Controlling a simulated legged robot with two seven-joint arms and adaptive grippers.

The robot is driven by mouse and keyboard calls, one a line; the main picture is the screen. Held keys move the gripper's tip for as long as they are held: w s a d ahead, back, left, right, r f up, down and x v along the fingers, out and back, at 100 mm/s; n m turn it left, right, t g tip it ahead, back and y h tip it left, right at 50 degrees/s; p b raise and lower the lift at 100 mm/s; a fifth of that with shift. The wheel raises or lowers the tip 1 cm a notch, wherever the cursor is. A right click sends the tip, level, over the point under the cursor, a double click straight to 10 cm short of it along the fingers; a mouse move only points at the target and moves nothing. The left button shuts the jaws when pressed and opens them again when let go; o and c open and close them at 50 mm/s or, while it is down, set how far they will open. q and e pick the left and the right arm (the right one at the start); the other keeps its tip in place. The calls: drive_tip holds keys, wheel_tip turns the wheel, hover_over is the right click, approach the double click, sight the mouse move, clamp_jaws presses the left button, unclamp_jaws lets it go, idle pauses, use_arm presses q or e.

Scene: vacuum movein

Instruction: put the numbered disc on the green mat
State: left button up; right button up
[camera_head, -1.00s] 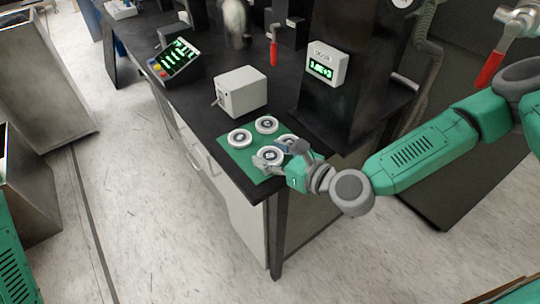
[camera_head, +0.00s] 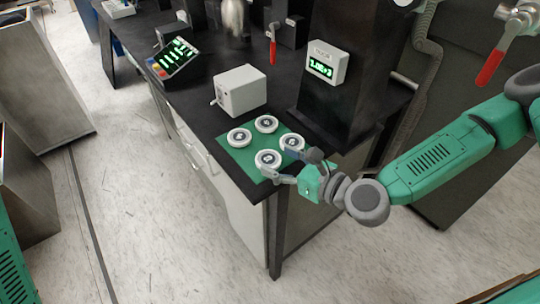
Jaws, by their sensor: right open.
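The green mat (camera_head: 233,153) lies on the near corner of the black bench. Several round white discs with dark centres lie flat on it: a left one (camera_head: 239,137), a back one (camera_head: 266,124), a right one (camera_head: 292,142) and a front one (camera_head: 268,159). Their markings are too small to read. My right gripper (camera_head: 282,166) is open at the mat's front right edge, its fingers spread beside the front and right discs. It holds nothing that I can see. My left gripper is not in view.
A white box (camera_head: 240,90) stands on the bench behind the mat. A dark column (camera_head: 343,70) with a lit display (camera_head: 326,62) rises to the right. A keypad device (camera_head: 174,58) sits further back. Open floor lies left of the bench.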

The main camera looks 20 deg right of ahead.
drive_tip(key=v, duration=0.8)
drive_tip(key=shift+s, duration=0.2)
